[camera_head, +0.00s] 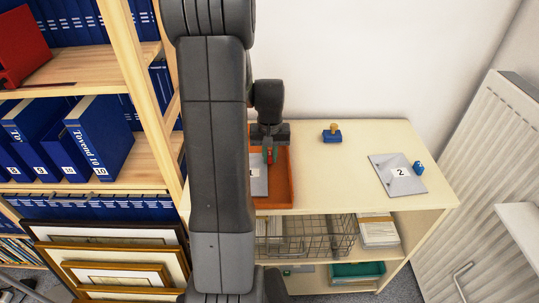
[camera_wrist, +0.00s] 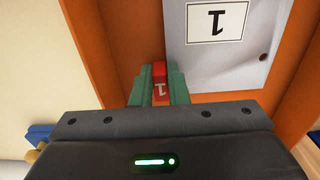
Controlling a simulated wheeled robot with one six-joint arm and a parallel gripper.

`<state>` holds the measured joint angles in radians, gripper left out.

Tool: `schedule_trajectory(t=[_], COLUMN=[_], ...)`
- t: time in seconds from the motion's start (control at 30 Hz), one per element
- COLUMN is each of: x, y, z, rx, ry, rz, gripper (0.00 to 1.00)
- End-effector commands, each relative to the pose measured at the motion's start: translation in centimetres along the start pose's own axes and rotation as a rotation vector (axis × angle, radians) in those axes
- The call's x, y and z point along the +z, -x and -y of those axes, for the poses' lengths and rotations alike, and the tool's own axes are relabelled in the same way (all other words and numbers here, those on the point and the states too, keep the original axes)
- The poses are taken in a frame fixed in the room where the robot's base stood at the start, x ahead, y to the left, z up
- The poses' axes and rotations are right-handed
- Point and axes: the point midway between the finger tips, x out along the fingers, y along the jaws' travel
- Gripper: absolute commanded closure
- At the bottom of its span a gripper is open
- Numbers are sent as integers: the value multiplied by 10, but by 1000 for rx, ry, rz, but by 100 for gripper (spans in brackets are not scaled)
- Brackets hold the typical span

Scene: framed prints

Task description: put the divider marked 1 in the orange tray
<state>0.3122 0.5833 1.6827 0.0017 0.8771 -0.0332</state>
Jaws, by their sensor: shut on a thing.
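The divider marked 1 (camera_head: 259,184) is a grey plate with a white label, lying flat within the outline of the orange tray (camera_head: 285,190). My arm hides its left part in the head view. My gripper (camera_wrist: 158,88), with green fingers, is shut on that red tab at the divider's edge. In the head view my gripper (camera_head: 268,155) points down over the tray. I cannot tell whether the plate touches the tray floor.
A divider marked 2 (camera_head: 397,176) with a blue tab lies at the right of the cabinet top (camera_head: 335,180). A blue stamp-like object (camera_head: 332,133) stands near the wall. A bookshelf (camera_head: 140,165) rises at left; a radiator (camera_head: 485,150) is at right.

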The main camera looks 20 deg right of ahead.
Motion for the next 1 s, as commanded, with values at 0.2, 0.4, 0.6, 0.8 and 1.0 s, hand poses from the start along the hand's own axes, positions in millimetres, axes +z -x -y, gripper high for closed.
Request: schedule_trajectory(t=[0.2,0.4,0.6,0.8,1.0], x=[0,0,0,0,-1], y=[-1,-4,-3,1,31], z=[0,0,0,0,0], rx=[0,0,0,0,0], ry=[0,0,0,0,0], rz=[-2,-1,-1,-2,-7], gripper=[100,74,64,64,64])
